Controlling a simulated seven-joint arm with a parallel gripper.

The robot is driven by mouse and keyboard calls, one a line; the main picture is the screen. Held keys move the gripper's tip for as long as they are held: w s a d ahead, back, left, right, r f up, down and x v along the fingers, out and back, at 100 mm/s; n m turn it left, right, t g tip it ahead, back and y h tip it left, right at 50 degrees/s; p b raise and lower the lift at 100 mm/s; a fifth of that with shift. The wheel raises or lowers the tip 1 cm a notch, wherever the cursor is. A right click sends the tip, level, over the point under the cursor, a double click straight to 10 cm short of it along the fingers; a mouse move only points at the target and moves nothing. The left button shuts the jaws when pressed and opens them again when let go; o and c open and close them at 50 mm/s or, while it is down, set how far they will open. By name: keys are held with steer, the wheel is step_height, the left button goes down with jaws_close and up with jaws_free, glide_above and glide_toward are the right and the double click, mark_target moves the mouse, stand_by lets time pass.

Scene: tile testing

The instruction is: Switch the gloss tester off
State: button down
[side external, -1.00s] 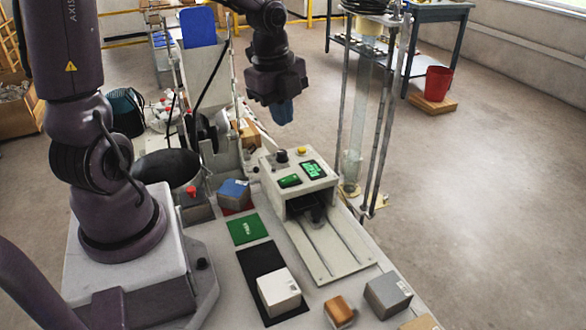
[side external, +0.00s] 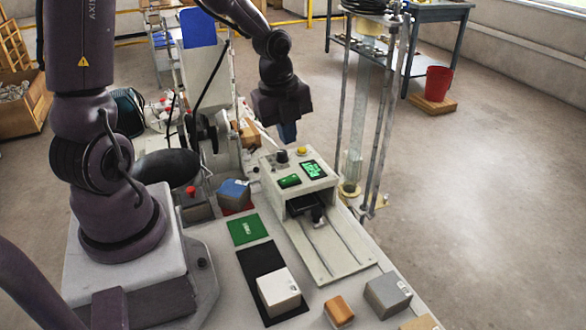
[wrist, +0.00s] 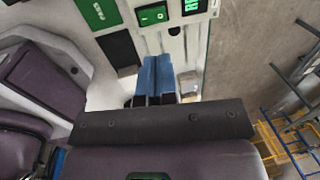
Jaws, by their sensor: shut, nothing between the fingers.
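The gloss tester (side external: 300,180) is a cream box with a lit green screen (side external: 313,169), a green switch (side external: 289,181), a black knob (side external: 282,156) and a yellow button (side external: 302,151) on top. A dark carriage sits in its front opening over the rails (side external: 330,245). The green switch also shows in the wrist view (wrist: 152,15), beyond the fingertips. My gripper (side external: 288,140) has blue fingers shut together and empty. In the side view the fingertips are just above the rear of the tester, near the knob; contact cannot be told. The fingers also show in the wrist view (wrist: 154,75).
A green pad (side external: 244,229), a black mat (side external: 260,258) with a pale block (side external: 279,291), a blue block (side external: 234,192) and a red-button box (side external: 195,203) lie left of the tester. Orange (side external: 339,310) and grey (side external: 388,293) blocks lie in front. A tall metal-rod stand (side external: 360,120) rises behind right.

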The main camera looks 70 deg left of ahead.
mark_target(293, 178)
steer(key=f, duration=0.3)
steer(key=w+f, duration=0.1)
steer(key=f, duration=0.5)
steer(key=shift+w+f, duration=0.15)
steer(key=shift+f, duration=0.05)
steer(key=shift+w+f+g, duration=0.15)
steer(key=shift+f+g, duration=0.05)
steer(key=shift+g, duration=0.1)
steer(key=shift+s+f, duration=0.1)
steer(key=shift+s, duration=0.1)
